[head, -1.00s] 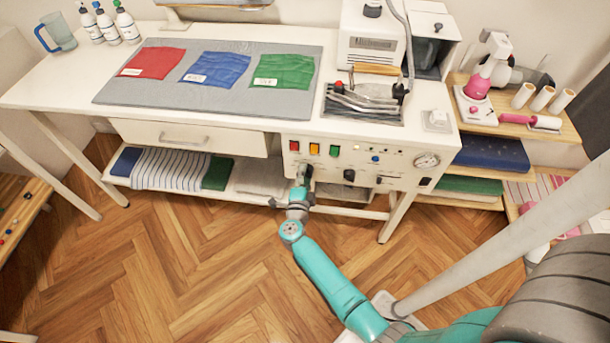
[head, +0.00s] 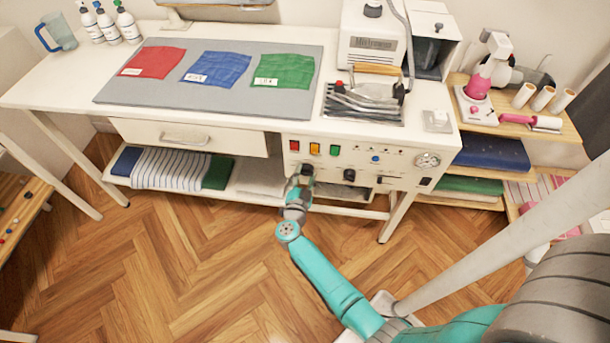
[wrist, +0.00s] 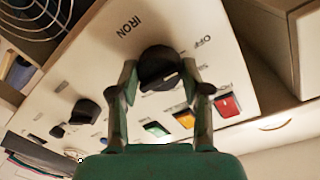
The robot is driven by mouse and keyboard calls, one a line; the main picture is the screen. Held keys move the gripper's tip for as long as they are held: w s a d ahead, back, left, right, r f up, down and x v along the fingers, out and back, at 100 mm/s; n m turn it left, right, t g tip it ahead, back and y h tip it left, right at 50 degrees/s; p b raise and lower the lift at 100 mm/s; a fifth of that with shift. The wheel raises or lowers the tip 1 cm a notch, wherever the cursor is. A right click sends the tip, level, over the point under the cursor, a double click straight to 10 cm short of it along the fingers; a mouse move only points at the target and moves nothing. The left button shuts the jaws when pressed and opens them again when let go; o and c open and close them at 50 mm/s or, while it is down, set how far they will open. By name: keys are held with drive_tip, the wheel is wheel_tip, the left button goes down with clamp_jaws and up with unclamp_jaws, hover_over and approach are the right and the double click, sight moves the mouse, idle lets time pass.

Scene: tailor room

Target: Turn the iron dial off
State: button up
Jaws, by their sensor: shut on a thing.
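The iron dial (wrist: 158,66) is a round black knob on the white control panel (wrist: 75,75), beside the printed word IRON in the wrist view. It has a small white mark on its lower right edge; the printed OFF label (wrist: 203,41) is to its upper right. My gripper (wrist: 159,74) is shut on the dial, with one finger on each side.
Red, orange and green switches (head: 314,149) sit just above my gripper. A second black knob (head: 349,175) is to the right. A drawer (head: 188,136) is to the left, and a shelf with folded cloth (head: 172,169) is below. The wooden floor in front is clear.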

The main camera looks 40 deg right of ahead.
drive_tip(key=shift+w, duration=0.1)
idle(0.3)
drive_tip(key=o, duration=1.2)
drive_tip(key=shift+c, duration=0.2)
drive_tip(key=v, duration=1.2)
drive_tip(key=s+a+r+n+t+y, duration=0.1)
drive_tip(key=s+a+r+n+y, duration=0.3)
drive_tip(key=s, duration=0.7)
drive_tip(key=s+a+r+n+t+y, duration=0.2)
drive_tip(key=s+a+r+n+y, duration=0.3)
drive_tip(key=s+r+n, duration=0.3)
drive_tip(key=s+a+r+n+t+y, duration=0.1)
drive_tip(key=s+a+r+n+y, duration=0.3)
drive_tip(key=s, duration=1)
wheel_tip(320, 180, up, 4)
drive_tip(key=shift+a+f+n+t+y, duration=0.1)
drive_tip(key=shift+a+n+t+y, duration=0.15)
drive_tip(key=shift+n+t+y, duration=0.45)
